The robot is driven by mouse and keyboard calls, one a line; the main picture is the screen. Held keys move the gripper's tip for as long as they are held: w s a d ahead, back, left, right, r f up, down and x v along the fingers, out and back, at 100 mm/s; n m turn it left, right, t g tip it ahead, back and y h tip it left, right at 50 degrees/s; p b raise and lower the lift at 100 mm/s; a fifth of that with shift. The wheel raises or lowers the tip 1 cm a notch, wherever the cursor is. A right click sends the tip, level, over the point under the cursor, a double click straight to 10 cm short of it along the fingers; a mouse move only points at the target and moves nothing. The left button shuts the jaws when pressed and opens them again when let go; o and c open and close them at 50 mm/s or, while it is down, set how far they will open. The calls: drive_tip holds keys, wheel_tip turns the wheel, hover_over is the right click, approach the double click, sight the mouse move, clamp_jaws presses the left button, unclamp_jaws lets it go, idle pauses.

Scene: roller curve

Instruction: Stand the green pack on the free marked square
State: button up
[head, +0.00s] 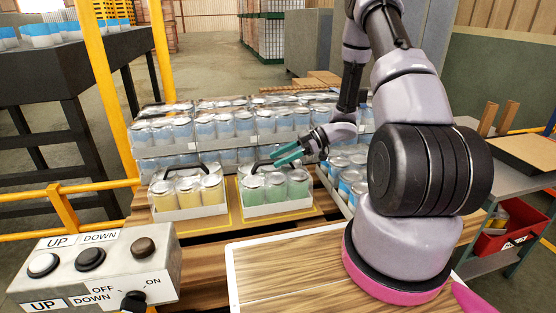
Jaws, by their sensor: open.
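The green pack (273,189), a white tray of silver-topped cans with green lower halves and a black handle, stands upright on a wooden surface. Yellow lines (236,218) of a marked square show around its base. The yellow pack (187,195), of the same shape, stands just left of it, with yellow lines by its base too. My gripper (287,154) has teal fingers and is open. It is above the green pack, by the right part of its black handle; I cannot tell whether it touches. No bare marked square is clearly visible.
Packs of blue cans (230,125) are stacked close behind, and more blue cans (347,175) stand to the right. A button box (95,262) is at front left, beside yellow rails (107,90). A red bin (507,228) sits on a shelf at right.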

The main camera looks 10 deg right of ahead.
drive_tip(key=v, duration=1.1)
drive_tip(key=w+d+r+m+t+h, duration=0.1)
drive_tip(key=w+r+m+t+h, duration=0.35)
drive_tip(key=w+r+t, duration=0.55)
drive_tip(key=w+d+r+m+t+h, duration=0.1)
drive_tip(key=d+r+m+h, duration=0.2)
drive_tip(key=r, duration=0.6)
drive_tip(key=w+d+r+m+t+h, duration=0.1)
drive_tip(key=d+r+m+h, duration=0.1)
drive_tip(key=r+m+h, duration=0.45)
drive_tip(key=s+r+m+g+h, duration=0.1)
drive_tip(key=s+r+m, duration=0.1)
drive_tip(key=s+r, duration=0.35)
drive_tip(key=s+r+m+h, duration=0.1)
drive_tip(key=s+r+m, duration=0.1)
drive_tip(key=s, duration=0.6)
drive_tip(key=s+a+m+g+y, duration=0.2)
drive_tip(key=s+a, duration=0.3)
drive_tip(key=s, duration=0.4)
drive_tip(key=s+a+f+m+g+y, duration=0.1)
drive_tip(key=s+a+m+g+y, duration=0.1)
drive_tip(key=s+a, duration=0.4)
drive_tip(key=s, duration=0.4)
drive_tip(key=shift+s+y, duration=0.2)
drive_tip(key=shift+y, duration=0.2)
